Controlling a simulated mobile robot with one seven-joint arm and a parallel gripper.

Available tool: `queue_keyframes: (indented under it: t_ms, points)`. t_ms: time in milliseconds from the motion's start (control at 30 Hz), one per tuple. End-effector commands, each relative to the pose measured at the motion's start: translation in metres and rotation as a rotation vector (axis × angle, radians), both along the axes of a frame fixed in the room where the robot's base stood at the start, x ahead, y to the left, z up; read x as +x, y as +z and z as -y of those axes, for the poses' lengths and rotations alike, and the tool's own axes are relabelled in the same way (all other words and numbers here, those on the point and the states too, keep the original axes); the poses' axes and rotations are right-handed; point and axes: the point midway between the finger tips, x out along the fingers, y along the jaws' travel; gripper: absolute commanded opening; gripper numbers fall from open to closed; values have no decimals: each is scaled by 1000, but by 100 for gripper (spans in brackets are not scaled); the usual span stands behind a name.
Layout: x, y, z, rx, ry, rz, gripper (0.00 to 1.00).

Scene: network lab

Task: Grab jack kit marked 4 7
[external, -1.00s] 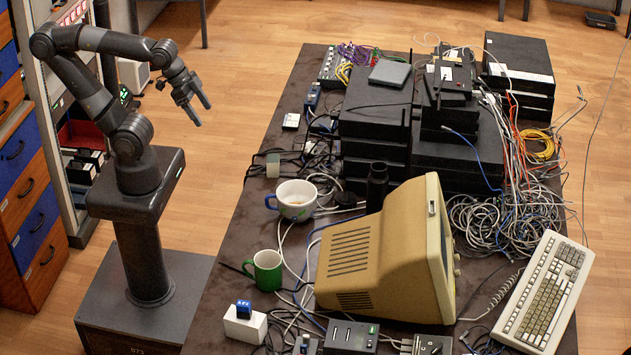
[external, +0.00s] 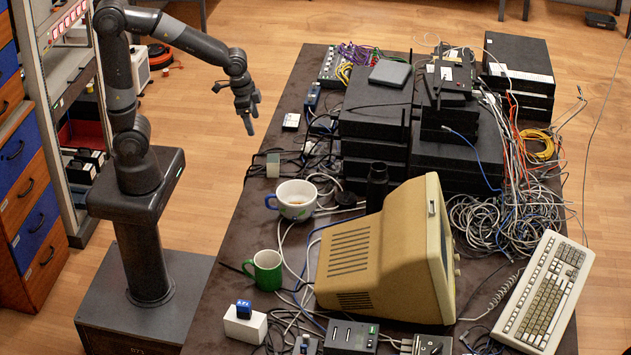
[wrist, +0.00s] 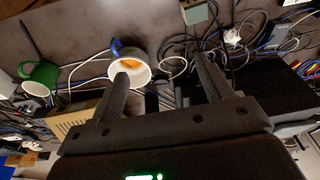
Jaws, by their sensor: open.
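My gripper (external: 249,118) is open and empty, pointing down in the air near the table's left edge. Its two fingers also show in the wrist view (wrist: 161,66), with the mug and cables beyond them. Small blue blocks that may be jack kits lie on the table: one with white marks (external: 243,308) on a white box at the near left, and one (external: 312,96) at the far left side. A small white-topped piece (external: 291,121) lies near the far left edge. I cannot read 4 7 on any of them.
A white mug (external: 296,201), a green mug (external: 267,270) and loose cables crowd the table's left side. A beige monitor (external: 348,262), stacked black boxes (external: 376,110) and a keyboard (external: 545,293) fill the rest. A shelf (external: 60,90) stands left of me.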

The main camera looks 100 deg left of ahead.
Motion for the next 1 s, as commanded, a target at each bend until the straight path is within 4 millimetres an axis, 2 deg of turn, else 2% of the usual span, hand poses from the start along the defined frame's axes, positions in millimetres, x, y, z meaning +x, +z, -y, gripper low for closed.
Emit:
queue_keyframes:
  t_ms: [33, 300, 500, 667, 1000]
  points:
    - [6, -14, -12, -7, 12, -28, 73]
    - [27, -82, -69, -39, 49, -133, 73]
    - [30, -119, -96, -62, 63, -179, 73]
    - [31, -134, -103, -67, 65, -192, 73]
    - [31, -180, -102, -68, 65, -193, 73]
